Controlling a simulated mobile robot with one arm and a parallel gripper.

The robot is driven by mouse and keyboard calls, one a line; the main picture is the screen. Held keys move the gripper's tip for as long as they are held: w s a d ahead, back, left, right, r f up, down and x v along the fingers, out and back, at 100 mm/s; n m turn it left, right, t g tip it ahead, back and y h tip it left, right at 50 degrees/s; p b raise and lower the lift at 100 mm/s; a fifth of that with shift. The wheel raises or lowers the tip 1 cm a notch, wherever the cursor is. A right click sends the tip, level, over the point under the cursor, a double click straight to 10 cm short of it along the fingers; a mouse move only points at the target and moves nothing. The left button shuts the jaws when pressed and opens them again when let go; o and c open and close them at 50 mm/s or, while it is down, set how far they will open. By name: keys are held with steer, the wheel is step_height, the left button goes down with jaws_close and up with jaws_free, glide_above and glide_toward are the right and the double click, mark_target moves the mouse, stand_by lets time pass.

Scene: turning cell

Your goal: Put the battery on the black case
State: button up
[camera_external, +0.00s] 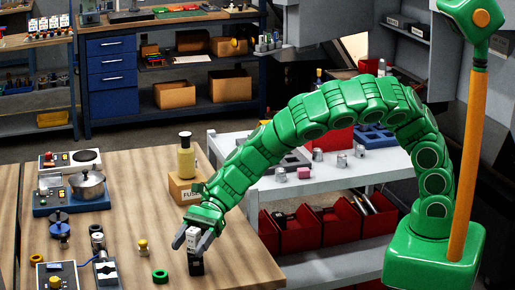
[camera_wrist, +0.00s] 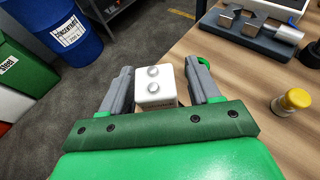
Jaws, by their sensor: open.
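The battery is a white block with two round silver terminals on top. It stands upright between my fingers in the wrist view (camera_wrist: 155,92) and shows as a small pale block in the external view (camera_external: 193,240). The black case (camera_external: 196,267) is a dark block directly under the battery near the table's front edge. The battery appears to rest on it, but the contact is partly hidden. My gripper (camera_external: 192,244) is open around the battery, with a gap at the right finger in the wrist view (camera_wrist: 160,80). The case is hidden in the wrist view.
A green ring (camera_external: 160,276) and a small yellow-capped piece (camera_external: 143,247) lie to the left. A grey table (camera_external: 285,186) with red bins is to the right.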

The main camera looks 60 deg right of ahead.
steer(key=shift+r, duration=0.15)
steer(key=v, duration=1.2)
steer(key=shift+w+r, duration=0.1)
stand_by(0.4)
